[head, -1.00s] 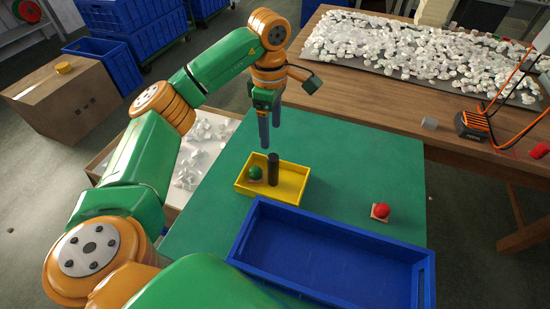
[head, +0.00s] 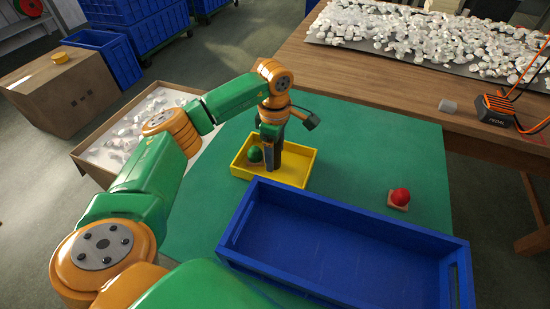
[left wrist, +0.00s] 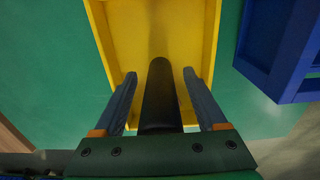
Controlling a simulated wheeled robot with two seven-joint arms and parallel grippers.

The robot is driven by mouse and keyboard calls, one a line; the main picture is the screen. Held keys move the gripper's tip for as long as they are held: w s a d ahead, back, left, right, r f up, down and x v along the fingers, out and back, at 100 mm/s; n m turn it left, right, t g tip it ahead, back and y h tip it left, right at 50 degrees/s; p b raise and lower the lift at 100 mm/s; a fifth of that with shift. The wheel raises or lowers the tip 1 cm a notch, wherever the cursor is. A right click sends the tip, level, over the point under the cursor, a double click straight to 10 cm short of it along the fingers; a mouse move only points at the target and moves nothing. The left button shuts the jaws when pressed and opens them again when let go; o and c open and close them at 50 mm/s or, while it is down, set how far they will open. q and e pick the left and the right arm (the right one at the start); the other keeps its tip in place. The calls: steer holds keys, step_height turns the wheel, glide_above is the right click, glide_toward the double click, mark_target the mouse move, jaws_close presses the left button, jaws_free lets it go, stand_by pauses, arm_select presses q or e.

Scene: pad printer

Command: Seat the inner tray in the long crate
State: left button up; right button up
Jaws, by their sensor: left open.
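The yellow inner tray (head: 299,170) sits on the green table top, behind and left of the blue long crate (head: 350,232). A dark upright post (left wrist: 160,100) stands in the tray, beside a green knob on a small base (head: 254,154). My left gripper (head: 272,167) is low over the tray, pointing down. In the left wrist view its open fingers (left wrist: 160,74) stand on either side of the post, with gaps visible. The crate looks empty; its corner also shows in the left wrist view (left wrist: 284,52). My right gripper is out of view.
A red knob on a small wooden base (head: 399,198) lies right of the tray, behind the crate. A wooden bench (head: 400,97) with white pieces stands at the back. An open box of white pieces (head: 82,152) is at the left.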

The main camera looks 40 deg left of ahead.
arm_select(q)
jaws_close()
